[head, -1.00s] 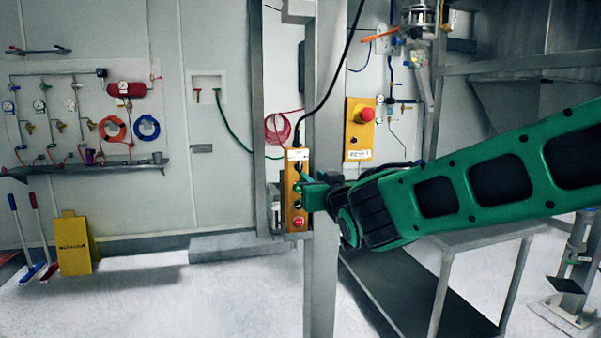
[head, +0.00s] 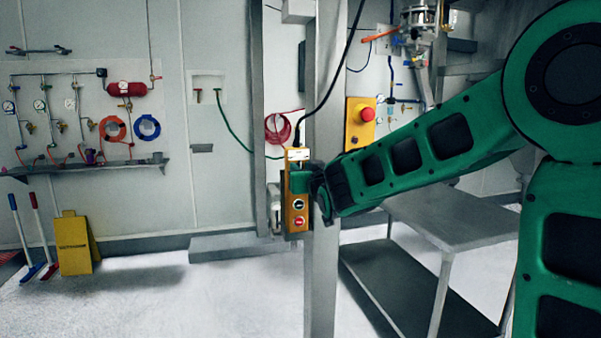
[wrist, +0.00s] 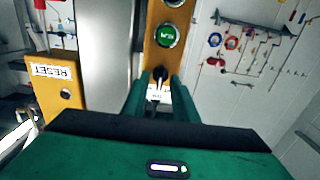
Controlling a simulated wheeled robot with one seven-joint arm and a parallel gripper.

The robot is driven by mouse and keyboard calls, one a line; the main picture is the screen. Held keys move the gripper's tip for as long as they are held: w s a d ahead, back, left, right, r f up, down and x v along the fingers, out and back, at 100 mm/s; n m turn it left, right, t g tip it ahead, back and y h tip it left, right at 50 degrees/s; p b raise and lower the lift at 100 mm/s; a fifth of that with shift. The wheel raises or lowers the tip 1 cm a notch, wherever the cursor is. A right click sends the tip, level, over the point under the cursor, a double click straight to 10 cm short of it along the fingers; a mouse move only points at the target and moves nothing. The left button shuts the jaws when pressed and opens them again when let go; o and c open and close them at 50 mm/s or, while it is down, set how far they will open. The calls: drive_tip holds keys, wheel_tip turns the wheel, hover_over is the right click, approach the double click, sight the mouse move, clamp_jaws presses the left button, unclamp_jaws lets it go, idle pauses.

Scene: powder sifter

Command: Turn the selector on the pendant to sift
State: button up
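The yellow pendant (head: 298,231) hangs upright on the grey post in the head view. Its lower black-and-white button and red button show, while my gripper (head: 302,178) covers its upper middle. In the wrist view the pendant (wrist: 150,38) appears upside down, with a lit green button (wrist: 167,36). The black selector (wrist: 158,77) lies between the two green fingertips of my gripper (wrist: 160,78). The fingers are apart, with some gap visible beside the selector. A white label (wrist: 158,96) is partly visible between the fingers. I cannot read the selector's setting.
The grey post (head: 322,270) stands right beside the pendant. A black cable (head: 333,80) runs up from the pendant. A yellow box with a red button (head: 367,114) is behind, right of the post. A metal table (head: 450,235) stands below my arm.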

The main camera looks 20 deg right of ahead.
drive_tip(key=shift+c, duration=0.6)
clamp_jaws()
drive_tip(key=shift+n, duration=0.3)
drive_tip(key=shift+a+n, duration=0.15)
drive_tip(key=shift+n, duration=1.9)
drive_tip(key=shift+a+n, duration=0.1)
drive_tip(key=shift+n, duration=1.95)
drive_tip(key=shift+f, duration=0.1)
